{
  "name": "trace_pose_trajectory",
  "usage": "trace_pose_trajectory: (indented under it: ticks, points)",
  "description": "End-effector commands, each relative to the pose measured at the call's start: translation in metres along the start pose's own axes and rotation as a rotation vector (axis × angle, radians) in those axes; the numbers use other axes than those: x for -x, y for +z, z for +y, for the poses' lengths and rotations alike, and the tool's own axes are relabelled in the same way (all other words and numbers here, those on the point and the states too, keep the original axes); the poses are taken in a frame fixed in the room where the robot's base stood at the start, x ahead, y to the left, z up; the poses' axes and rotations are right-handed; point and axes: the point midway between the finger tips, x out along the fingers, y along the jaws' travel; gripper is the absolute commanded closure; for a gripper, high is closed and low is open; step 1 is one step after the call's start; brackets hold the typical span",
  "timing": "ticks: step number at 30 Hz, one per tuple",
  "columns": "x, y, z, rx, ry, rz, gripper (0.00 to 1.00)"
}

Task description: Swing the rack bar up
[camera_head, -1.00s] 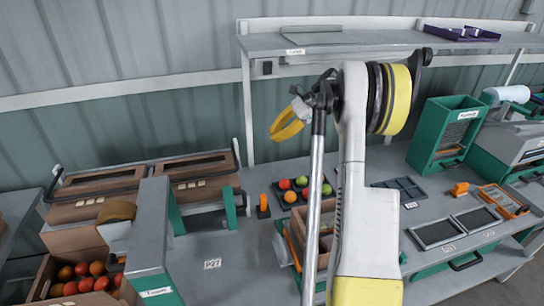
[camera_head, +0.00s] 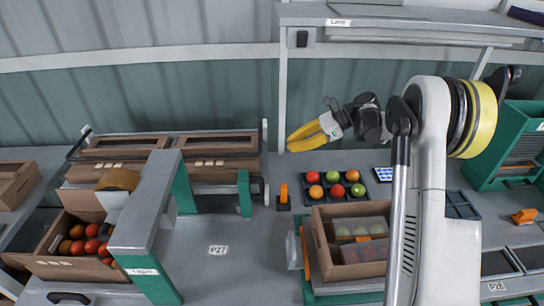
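The rack (camera_head: 265,148) stands at the back left of the bench against the wall and holds two brown crates side by side. A dark bar arm (camera_head: 76,148) slopes down at its left end, and a dark piece shows low at its right end. I cannot clearly trace the bar between them, along the crate fronts. My gripper (camera_head: 291,146), with yellow fingers, is in the air right of the rack, pointing left and slightly down. It is apart from the bar and appears empty. Its fingers overlap in this view, so their opening is unclear.
A green and grey gantry (camera_head: 150,215) stands before the rack, beside a crate of tomatoes (camera_head: 48,262). Bare bench surrounds the P27 label (camera_head: 218,250).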

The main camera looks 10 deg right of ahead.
Motion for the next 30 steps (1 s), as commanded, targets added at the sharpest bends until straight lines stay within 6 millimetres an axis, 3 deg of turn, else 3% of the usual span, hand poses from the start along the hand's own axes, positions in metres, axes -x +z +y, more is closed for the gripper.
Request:
trace_pose_trajectory:
  ticks: [5, 12, 18, 30]
  points:
    - [-0.017, -0.002, 0.0, 0.0, 0.0, 0.001, 1.0]
    - [-0.062, -0.002, 0.0, 0.001, 0.002, 0.001, 1.0]
    - [-0.089, -0.002, 0.0, 0.001, 0.001, 0.001, 1.0]
    - [-0.099, 0.0, 0.0, 0.0, -0.001, 0.001, 1.0]
